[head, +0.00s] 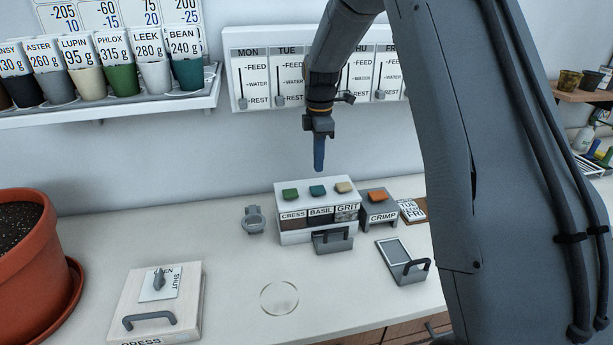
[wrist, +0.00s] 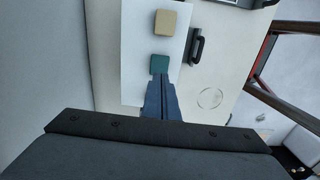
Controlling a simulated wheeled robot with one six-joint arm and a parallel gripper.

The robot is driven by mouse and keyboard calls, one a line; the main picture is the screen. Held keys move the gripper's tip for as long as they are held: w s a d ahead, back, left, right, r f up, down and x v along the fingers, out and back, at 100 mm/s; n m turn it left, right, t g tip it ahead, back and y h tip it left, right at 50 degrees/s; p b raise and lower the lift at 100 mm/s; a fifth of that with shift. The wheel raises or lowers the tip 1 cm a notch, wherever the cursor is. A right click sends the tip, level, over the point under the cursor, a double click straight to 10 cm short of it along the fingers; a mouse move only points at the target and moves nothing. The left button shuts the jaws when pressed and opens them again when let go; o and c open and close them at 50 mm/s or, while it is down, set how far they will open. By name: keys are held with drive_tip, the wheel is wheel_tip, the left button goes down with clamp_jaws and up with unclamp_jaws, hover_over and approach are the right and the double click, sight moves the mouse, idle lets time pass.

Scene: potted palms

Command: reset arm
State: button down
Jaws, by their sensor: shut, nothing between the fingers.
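My gripper (head: 319,168) hangs from my arm, pointing down, above the back of the white dispenser box (head: 293,237) on the counter. Its fingers are together with nothing between them. In the wrist view, the closed blue fingers (wrist: 160,80) point toward the teal button on the box top. In the head view there is a clear gap between the fingertips and the box, so they appear apart from the button.
The box carries a green button (head: 290,194), a teal button (head: 318,190) and a tan button (head: 344,187). A grey CRIMP block (head: 379,214) stands to its right. A terracotta pot (head: 40,270) and a PRESS board (head: 190,310) are at left. The front middle counter is mostly clear.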

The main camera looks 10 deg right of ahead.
drive_tip(key=s+f+m+b, duration=0.2)
drive_tip(key=s+m, duration=0.7)
drive_tip(key=s, duration=0.5)
drive_tip(key=s+f+m+t+b, duration=0.1)
drive_tip(key=s+f+m+b, duration=0.2)
drive_tip(key=s, duration=1.2)
drive_tip(key=f+m, duration=0.2)
drive_tip(key=m, duration=0.3)
drive_tip(key=shift+m+b, duration=0.35)
drive_tip(key=shift+m, duration=0.05)
